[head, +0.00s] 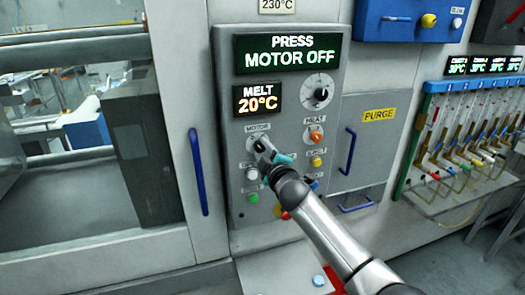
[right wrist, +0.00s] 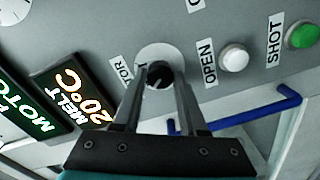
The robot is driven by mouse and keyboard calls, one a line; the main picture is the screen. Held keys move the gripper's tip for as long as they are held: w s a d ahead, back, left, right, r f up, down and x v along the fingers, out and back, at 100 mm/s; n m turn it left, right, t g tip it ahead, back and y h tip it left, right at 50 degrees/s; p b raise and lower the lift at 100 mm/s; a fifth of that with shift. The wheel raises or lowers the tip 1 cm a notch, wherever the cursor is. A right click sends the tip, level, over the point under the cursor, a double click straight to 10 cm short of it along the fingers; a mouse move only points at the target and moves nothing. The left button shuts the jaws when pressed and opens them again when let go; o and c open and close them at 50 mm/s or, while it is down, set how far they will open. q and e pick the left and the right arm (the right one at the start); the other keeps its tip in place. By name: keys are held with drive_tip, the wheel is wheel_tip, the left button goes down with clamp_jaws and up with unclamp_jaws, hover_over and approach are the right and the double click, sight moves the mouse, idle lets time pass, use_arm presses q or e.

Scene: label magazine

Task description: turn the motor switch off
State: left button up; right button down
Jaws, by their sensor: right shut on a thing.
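The motor switch is a black knob on a pale round plate under the label MOTOR (head: 257,127). In the head view my right gripper (head: 262,148) covers most of it. In the right wrist view the black motor switch (right wrist: 158,74) sits between the fingertips of my right gripper (right wrist: 157,80), which is shut on it. The upper display (head: 290,52) reads PRESS MOTOR OFF. My left gripper is in neither view.
A white OPEN button (right wrist: 234,58) and a green SHOT button (right wrist: 302,36) sit close beside the switch. The HEAT knob (head: 316,135) is to its right. Blue handles (head: 198,172) stick out on either side of the panel. The MELT display (head: 258,99) reads 20°C.

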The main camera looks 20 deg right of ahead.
drive_tip(key=shift+c, duration=2.2)
unclamp_jaws()
drive_tip(key=s, duration=1.5)
drive_tip(key=shift+d+r+b, duration=0.2)
drive_tip(key=shift+d+b, duration=0.1)
drive_tip(key=shift+b, duration=0.15)
drive_tip(key=shift+s, duration=0.1)
